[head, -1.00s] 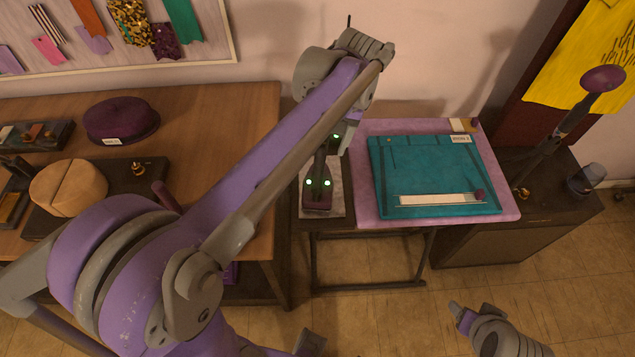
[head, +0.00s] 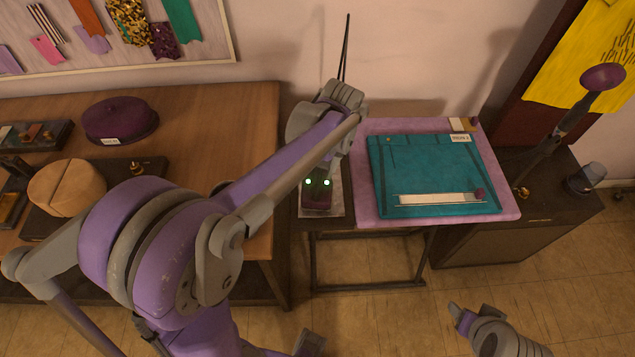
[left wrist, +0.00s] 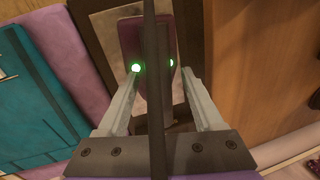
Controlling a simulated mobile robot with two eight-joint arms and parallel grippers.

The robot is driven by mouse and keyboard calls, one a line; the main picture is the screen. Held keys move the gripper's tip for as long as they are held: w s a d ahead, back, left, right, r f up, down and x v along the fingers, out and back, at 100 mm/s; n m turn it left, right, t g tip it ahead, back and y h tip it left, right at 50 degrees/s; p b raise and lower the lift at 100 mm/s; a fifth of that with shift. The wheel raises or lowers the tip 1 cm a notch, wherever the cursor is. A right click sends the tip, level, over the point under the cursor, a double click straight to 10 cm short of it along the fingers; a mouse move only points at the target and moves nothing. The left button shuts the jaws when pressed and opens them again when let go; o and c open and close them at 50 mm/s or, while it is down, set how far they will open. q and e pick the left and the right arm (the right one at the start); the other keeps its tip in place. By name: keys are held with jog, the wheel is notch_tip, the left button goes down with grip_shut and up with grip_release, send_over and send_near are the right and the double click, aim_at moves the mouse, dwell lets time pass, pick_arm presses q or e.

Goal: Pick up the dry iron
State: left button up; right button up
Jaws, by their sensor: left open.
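The dry iron (head: 318,200) is dark maroon with two green lights and sits on a pale rest left of the pink-covered board. In the head view my left arm hides much of it. It also shows in the left wrist view (left wrist: 131,38). My left gripper (left wrist: 162,74) is open, its fingers spread to either side of the iron's near end; I cannot tell whether they touch it. A dark upright bar crosses the middle of that view and hides part of the iron. My right gripper (head: 470,316) is low at the right, away from the iron.
Teal folded cloth (head: 438,165) lies on the pink board (head: 365,205). A wooden table (head: 225,115) with a purple hat (head: 120,120) and tan block (head: 68,187) stands left. A dark cabinet (head: 550,205) stands right. The wall is close behind.

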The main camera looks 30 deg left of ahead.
pick_arm(q)
grip_shut()
dwell(1.4)
